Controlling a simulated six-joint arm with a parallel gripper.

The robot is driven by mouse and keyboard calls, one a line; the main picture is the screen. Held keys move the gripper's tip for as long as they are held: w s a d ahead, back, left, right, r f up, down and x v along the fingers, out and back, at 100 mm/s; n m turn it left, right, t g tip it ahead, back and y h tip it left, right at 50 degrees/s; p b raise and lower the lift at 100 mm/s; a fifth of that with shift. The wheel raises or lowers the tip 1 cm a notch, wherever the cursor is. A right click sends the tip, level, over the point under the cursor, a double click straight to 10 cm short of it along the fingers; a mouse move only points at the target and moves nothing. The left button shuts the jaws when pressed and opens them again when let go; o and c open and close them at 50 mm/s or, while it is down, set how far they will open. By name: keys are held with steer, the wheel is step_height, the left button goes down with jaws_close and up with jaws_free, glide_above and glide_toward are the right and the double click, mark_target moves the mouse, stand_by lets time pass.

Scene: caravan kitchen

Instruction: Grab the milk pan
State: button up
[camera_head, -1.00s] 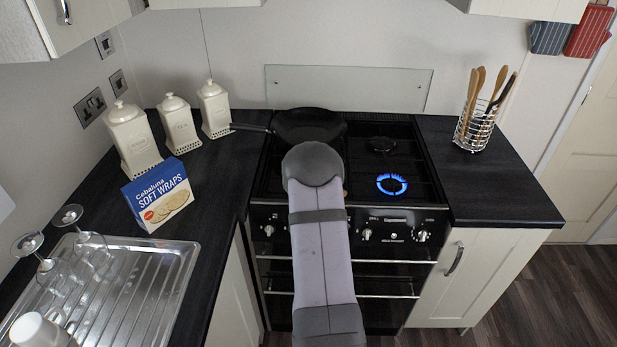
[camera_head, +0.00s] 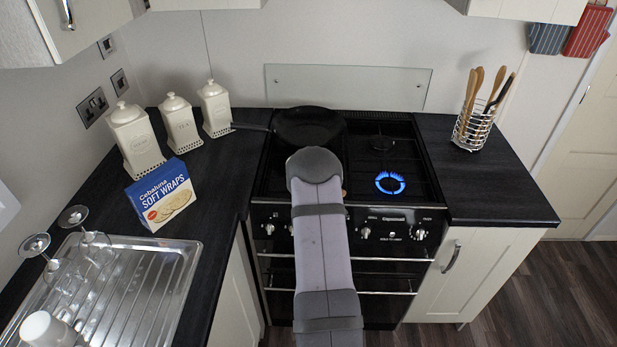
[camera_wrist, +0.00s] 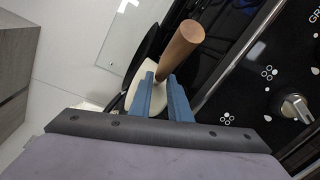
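The milk pan shows in the wrist view as a cream body (camera_wrist: 133,93) with a round wooden handle (camera_wrist: 179,52) that slants up and right. My gripper (camera_wrist: 161,83) has two blue fingers, one on each side of the handle's lower end, with a narrow gap between them. They look shut on the handle, though contact is partly hidden. In the head view my arm hides the pan and my fingers; only a small brown bit shows at its right edge by the hob (camera_head: 410,165).
A black frying pan (camera_head: 308,126) sits on the back left burner. A blue flame (camera_head: 390,183) burns at the front right. A utensil rack (camera_head: 474,130) stands right of the hob. Canisters (camera_head: 182,125), a soft wraps box (camera_head: 162,196) and a steel drainer (camera_head: 130,290) are left.

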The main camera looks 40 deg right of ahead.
steer(key=shift+r, duration=0.1)
jaws_close()
step_height(320, 180, up, 10)
steer(key=b, duration=0.2)
stand_by(0.5)
